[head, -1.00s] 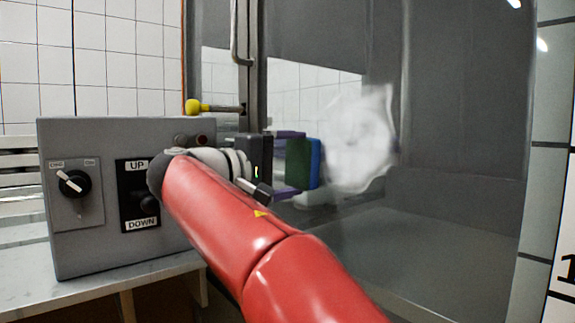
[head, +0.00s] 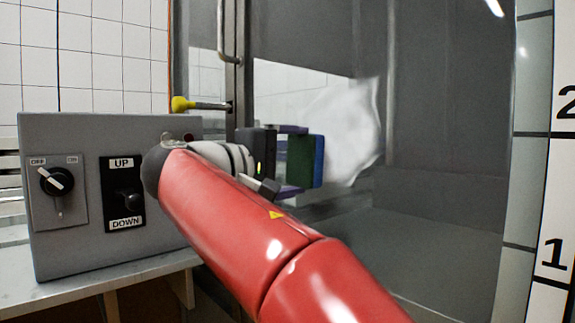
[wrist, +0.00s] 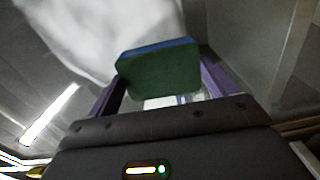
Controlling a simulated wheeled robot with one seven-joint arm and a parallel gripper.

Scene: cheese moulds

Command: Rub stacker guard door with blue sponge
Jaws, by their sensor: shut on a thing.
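The sponge is a block with a green layer (head: 299,160) and a blue layer (head: 319,160). My gripper (head: 291,161) holds it between purple fingers, blue side outward. The sponge also shows in the wrist view (wrist: 160,72), mostly its green side, between the fingers. The guard door (head: 440,120) is a large see-through grey panel in a metal frame. A cloudy white patch (head: 352,130) lies on it, just beyond the sponge, which overlaps the patch's left part in the head view. The patch also shows in the wrist view (wrist: 95,35). I cannot tell whether the sponge touches the panel.
A grey control box (head: 75,225) with a rotary switch and an UP/DOWN lever stands on a metal table (head: 110,282) at left. A yellow-knobbed rod (head: 180,104) and a metal door handle (head: 222,40) are behind my wrist. A numbered white strip (head: 560,180) stands at right.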

